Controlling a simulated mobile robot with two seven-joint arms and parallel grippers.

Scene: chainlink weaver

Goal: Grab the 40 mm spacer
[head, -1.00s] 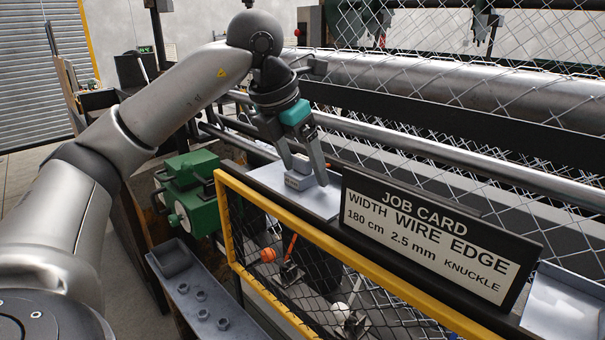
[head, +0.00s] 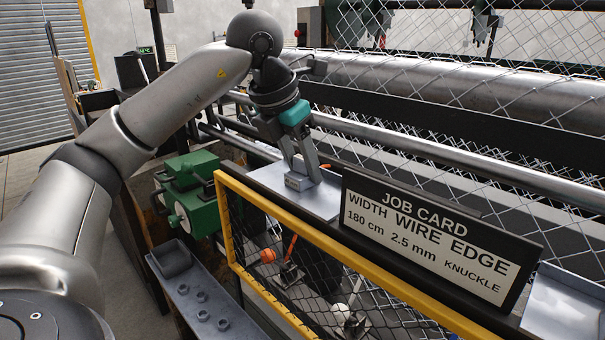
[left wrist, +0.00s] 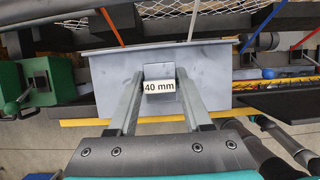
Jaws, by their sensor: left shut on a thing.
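The 40 mm spacer (left wrist: 159,86) is a small grey block with a white label reading "40 mm". In the head view the spacer (head: 297,181) sits at the grey tray (head: 323,206) behind the yellow-framed guard. My left gripper (head: 303,175) points down at it, with one finger on each side. In the left wrist view the fingers of my left gripper (left wrist: 159,95) are closed against the block's sides. Whether the spacer still touches the tray cannot be told. My right gripper is not in view.
The job card sign (head: 432,234) stands just right of the tray. The yellow guard rail (head: 330,262) runs in front. A green machine part (head: 190,190) is at the left. A long grey rack (head: 212,306) with several nuts lies at the lower left. Wire mesh and rollers fill the back.

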